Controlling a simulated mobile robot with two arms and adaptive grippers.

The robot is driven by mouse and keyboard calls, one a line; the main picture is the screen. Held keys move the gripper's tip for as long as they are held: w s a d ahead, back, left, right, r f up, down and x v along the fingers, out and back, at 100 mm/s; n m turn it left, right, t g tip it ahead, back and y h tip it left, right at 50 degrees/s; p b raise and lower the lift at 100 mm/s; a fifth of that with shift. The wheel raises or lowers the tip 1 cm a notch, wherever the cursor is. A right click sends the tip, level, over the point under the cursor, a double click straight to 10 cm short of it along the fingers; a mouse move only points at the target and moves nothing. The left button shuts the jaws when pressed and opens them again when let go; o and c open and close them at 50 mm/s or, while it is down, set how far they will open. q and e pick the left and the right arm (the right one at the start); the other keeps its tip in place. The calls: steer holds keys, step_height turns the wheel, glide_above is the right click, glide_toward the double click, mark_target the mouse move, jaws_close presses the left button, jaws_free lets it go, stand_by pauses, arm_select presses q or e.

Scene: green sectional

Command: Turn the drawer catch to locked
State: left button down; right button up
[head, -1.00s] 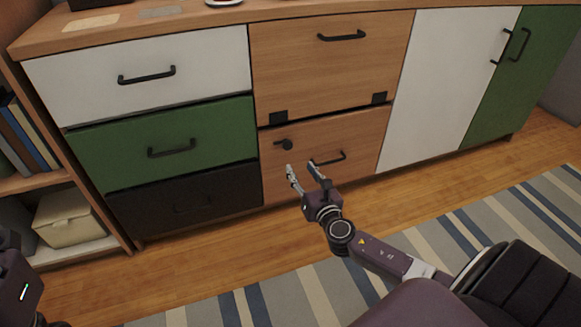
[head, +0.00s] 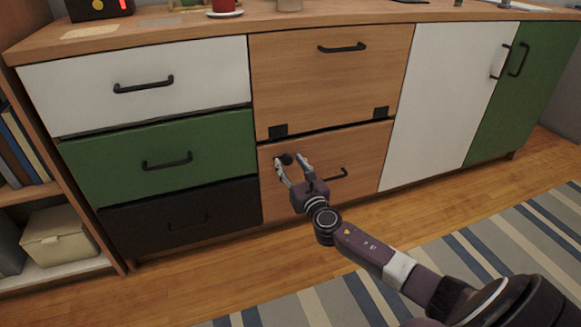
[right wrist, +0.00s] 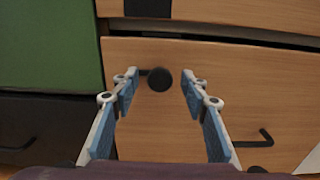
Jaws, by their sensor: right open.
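The drawer catch (head: 285,159) is a small black round knob with a short lever, on the upper left of the lower wooden drawer (head: 365,157). In the right wrist view the catch (right wrist: 159,79) shows its lever pointing left, roughly level. My right gripper (head: 291,162) is open, with its fingers on either side of the knob in the head view. The drawer's black handle (head: 333,174) is partly hidden behind my gripper. My left gripper is not in view.
A wooden flap front (head: 330,80) with a black handle is above the drawer. White, green and black drawers (head: 160,160) are to the left, and white and green doors (head: 450,85) to the right. A red cup (head: 224,7) stands on the top. A striped rug (head: 450,240) covers the floor.

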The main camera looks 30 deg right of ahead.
steer(key=shift+c, duration=0.2)
jaws_close()
